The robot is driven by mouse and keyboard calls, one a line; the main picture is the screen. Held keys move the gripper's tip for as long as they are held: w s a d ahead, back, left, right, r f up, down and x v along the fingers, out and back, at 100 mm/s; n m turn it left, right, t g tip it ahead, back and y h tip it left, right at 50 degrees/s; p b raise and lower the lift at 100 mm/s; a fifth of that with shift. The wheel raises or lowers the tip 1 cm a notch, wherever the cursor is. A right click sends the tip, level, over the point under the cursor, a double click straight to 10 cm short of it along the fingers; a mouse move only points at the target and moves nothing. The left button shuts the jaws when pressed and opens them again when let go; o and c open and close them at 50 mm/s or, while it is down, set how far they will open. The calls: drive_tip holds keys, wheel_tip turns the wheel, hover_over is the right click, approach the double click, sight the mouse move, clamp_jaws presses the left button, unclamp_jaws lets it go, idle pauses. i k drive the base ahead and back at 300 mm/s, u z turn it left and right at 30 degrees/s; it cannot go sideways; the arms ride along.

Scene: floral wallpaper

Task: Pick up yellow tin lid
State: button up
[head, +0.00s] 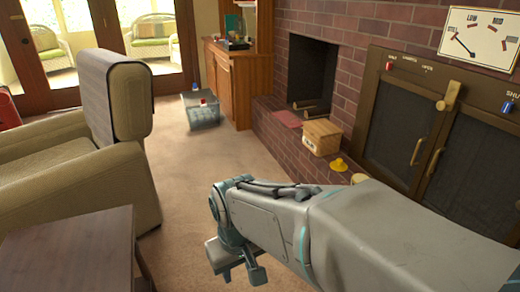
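A small yellow object with a knob-like top, which looks like the yellow tin lid (338,164), lies on the brick hearth in the head view, right of a wooden box. A second pale yellow round thing (358,178) sits just right of it, partly hidden behind my arm. My gripper (240,275) hangs low over the carpet at the bottom middle, well left of and nearer than the hearth. Its two fingers look apart with nothing between them. It touches neither yellow object.
The wooden box (321,137) and a red flat item (287,118) sit on the brick hearth (270,120). A beige armchair (70,165) and dark side table (70,250) stand at left. A grey crate (201,112) is on the floor. Carpet between is clear.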

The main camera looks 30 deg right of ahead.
sight(339, 165)
drive_tip(key=z, duration=0.1)
drive_tip(key=i, duration=1.05)
drive_tip(key=z, duration=0.35)
drive_tip(key=i, duration=1.5)
drive_tip(key=z, duration=1.5)
drive_tip(key=i, duration=0.85)
drive_tip(key=z, duration=1.2)
drive_tip(key=i, duration=0.25)
drive_tip(key=z, duration=0.05)
